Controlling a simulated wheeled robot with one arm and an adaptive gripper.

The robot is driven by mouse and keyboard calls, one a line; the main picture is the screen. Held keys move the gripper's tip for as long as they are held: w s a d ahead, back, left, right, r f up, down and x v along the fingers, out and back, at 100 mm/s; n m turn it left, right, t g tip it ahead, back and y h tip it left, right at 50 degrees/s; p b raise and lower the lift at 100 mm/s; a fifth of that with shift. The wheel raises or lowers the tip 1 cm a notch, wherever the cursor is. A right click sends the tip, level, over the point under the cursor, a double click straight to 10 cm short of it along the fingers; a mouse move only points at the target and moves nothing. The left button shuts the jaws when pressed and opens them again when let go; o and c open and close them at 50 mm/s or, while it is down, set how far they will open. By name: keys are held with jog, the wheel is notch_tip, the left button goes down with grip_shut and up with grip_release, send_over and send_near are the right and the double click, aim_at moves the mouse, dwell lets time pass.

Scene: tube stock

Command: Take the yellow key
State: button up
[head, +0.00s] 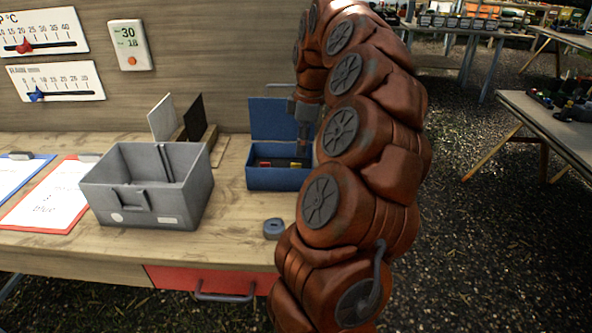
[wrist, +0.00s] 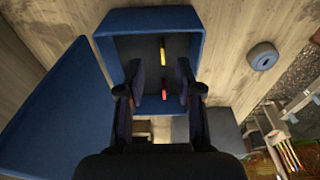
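The blue box (head: 258,179) stands on the wooden workbench with its lid raised at the back. The yellow key (head: 296,164) is inside it, toward the right, and a red key (head: 265,163) is toward the left. In the wrist view the yellow key (wrist: 164,51) and the red key (wrist: 165,95) lie in line on the dark box floor. My gripper (wrist: 161,78) is open and empty over the box, its fingers on either side of that line. In the head view my gripper (head: 303,146) points down at the box, partly hidden by my arm.
A grey bin (head: 148,205) stands left of the box. A round grey piece (head: 273,228) sits on the bench (head: 235,225) in front of the box. Black and white panels (head: 195,117) stand behind the bin. Clipboards lie at far left.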

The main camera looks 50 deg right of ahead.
aim_at(296, 164)
jog(key=shift+w+a+f, duration=0.15)
jog(key=shift+a+f, duration=0.05)
jog(key=shift+f, duration=0.85)
jog(key=shift+w+a+f, duration=0.1)
jog(key=shift+a+f, duration=0.1)
jog(key=shift+f, duration=0.8)
jog(key=shift+w+a+f, duration=0.15)
jog(key=shift+a+f, duration=0.05)
jog(key=shift+f, duration=0.85)
grip_shut()
